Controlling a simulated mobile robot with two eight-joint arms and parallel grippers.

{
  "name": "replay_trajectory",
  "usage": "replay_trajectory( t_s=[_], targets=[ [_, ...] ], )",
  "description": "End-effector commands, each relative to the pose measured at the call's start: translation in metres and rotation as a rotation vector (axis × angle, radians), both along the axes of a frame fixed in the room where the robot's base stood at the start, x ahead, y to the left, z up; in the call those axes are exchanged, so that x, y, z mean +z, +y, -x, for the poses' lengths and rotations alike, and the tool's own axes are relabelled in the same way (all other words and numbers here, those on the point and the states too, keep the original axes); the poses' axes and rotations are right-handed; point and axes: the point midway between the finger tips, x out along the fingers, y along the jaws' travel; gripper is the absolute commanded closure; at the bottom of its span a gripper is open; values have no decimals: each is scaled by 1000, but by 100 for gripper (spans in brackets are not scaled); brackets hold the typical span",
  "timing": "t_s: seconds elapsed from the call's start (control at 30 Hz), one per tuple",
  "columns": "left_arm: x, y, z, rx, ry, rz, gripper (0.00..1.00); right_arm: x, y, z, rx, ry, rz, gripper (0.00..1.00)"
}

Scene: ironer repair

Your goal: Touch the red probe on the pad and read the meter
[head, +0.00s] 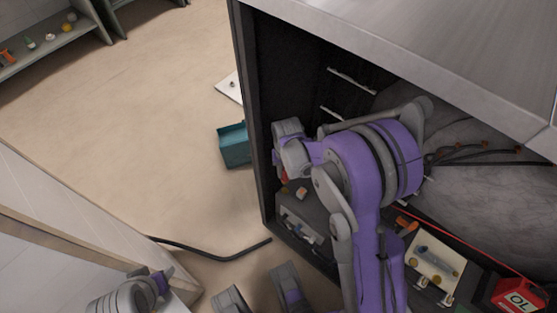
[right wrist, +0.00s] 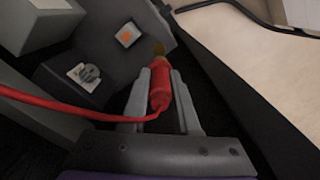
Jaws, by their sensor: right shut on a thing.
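My right gripper (right wrist: 163,88) is shut on the red probe (right wrist: 160,86), with the probe's brass-coloured tip pointing away from the jaws. A small light square pad with an orange centre (right wrist: 126,35) lies left of the tip in the right wrist view; the tip shows apart from it. In the head view my right gripper (head: 283,158) reaches inside the dark cabinet, and the pad (head: 302,193) shows below it. The red meter (head: 518,300) at the lower right reads "OL". Part of my left arm (head: 135,292) shows at the lower left; its jaws are unclear.
The cabinet's dark side wall (head: 252,110) and metal top (head: 430,50) bound the space around my right arm. A red lead (right wrist: 60,110) trails from the probe. A teal box (head: 235,145) and a black cable (head: 215,255) lie on the floor outside.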

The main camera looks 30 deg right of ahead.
Motion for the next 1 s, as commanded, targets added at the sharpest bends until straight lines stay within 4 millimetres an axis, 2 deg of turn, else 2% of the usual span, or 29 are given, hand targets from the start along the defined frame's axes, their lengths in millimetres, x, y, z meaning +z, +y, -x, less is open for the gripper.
replay_trajectory(
  t_s=[0.27,0.7,1.0],
  targets=[
    [-9,0,0,0,3,0,48,-15,-1,3,-10,1,0,100],
    [-40,0,-4,0,14,0,48,-59,-1,3,-9,1,0,100],
    [-43,0,-4,0,15,0,48,-65,-1,3,-9,0,-1,100]
  ],
)
